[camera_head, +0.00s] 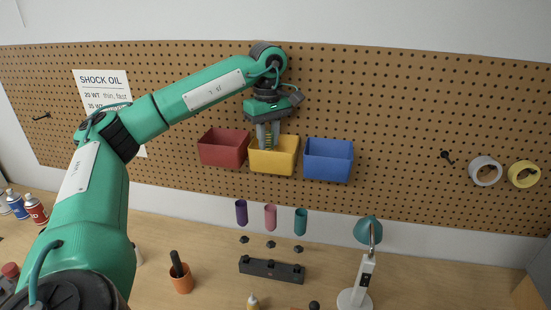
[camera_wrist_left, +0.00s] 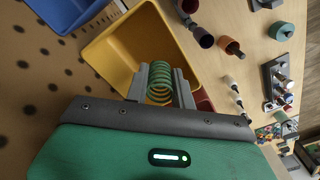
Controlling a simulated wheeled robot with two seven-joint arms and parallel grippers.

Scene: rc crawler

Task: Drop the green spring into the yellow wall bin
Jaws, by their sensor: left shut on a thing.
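The yellow wall bin (camera_head: 288,160) hangs on the pegboard between a red bin and a blue bin. My left gripper (camera_head: 268,140) points down over the yellow bin, its fingertips at the bin's opening. It is shut on the green spring (camera_wrist_left: 160,80), which sits between the two grey fingers in the left wrist view. There the yellow bin (camera_wrist_left: 112,52) opens just beyond the fingertips and the spring. Whether the spring is below the bin's rim is hard to tell. My right gripper is not in view.
The red bin (camera_head: 222,148) and blue bin (camera_head: 328,160) flank the yellow one closely. A desk lamp (camera_head: 368,232), a black block (camera_head: 271,269) and an orange pot (camera_head: 181,279) stand on the bench.

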